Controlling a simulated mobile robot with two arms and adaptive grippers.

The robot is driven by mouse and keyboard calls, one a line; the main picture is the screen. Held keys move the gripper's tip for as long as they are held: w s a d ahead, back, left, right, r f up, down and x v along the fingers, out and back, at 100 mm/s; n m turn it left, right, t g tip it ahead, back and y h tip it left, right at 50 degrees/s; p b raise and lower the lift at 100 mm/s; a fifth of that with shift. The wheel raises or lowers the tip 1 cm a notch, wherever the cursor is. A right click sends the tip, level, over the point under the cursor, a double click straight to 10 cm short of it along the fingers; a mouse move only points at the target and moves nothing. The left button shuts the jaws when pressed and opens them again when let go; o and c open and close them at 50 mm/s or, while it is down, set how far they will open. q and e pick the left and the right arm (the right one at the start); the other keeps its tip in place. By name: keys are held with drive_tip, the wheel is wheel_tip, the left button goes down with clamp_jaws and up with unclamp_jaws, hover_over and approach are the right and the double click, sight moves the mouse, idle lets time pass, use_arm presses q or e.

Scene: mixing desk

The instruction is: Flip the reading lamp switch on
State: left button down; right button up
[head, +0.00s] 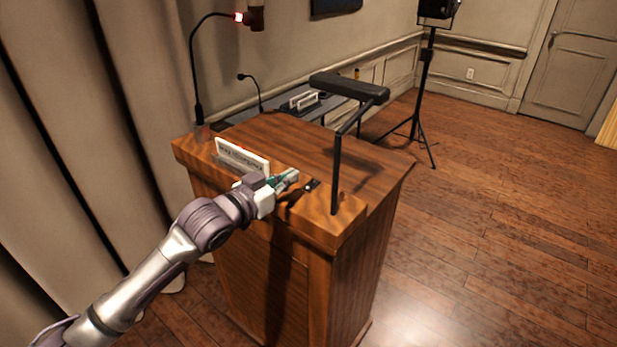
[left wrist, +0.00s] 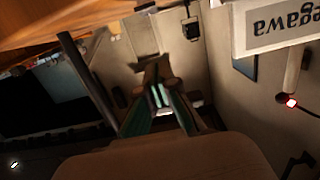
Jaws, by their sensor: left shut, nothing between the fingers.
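The reading lamp (head: 350,87) is a black bar on a dark post at the front right of the wooden lectern (head: 372,172). Its post also shows in the left wrist view (left wrist: 88,85). A small dark plate that looks like the lamp switch (head: 312,185) lies on the lectern's front ledge, left of the post. I cannot make out its lever position. My left gripper (head: 292,175) is shut and empty just left of the plate, low over the ledge; I cannot tell if they touch. The shut fingers (left wrist: 158,97) also show in the left wrist view. My right gripper is out of view.
A white nameplate (head: 242,157) stands on the ledge left of my gripper. A gooseneck microphone (head: 196,75) with a red light rises at the lectern's left. Behind is a grey table (head: 240,115) with nameplates. Open floor lies to the right, with a black tripod stand (head: 425,90) beyond.

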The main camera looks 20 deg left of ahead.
use_arm(q)
drive_tip(key=p, duration=0.2)
hover_over(309, 187)
drive_tip(key=shift+s+a+f, duration=0.2)
drive_tip(key=shift+s+a, duration=0.05)
drive_tip(key=shift+s, duration=0.2)
drive_tip(key=f, duration=0.1)
drive_tip(key=w+f, duration=0.1)
drive_tip(key=f, duration=0.1)
drive_tip(key=shift+d+f+p, duration=0.2)
drive_tip(key=shift+p, duration=0.15)
drive_tip(key=shift+f, duration=0.55)
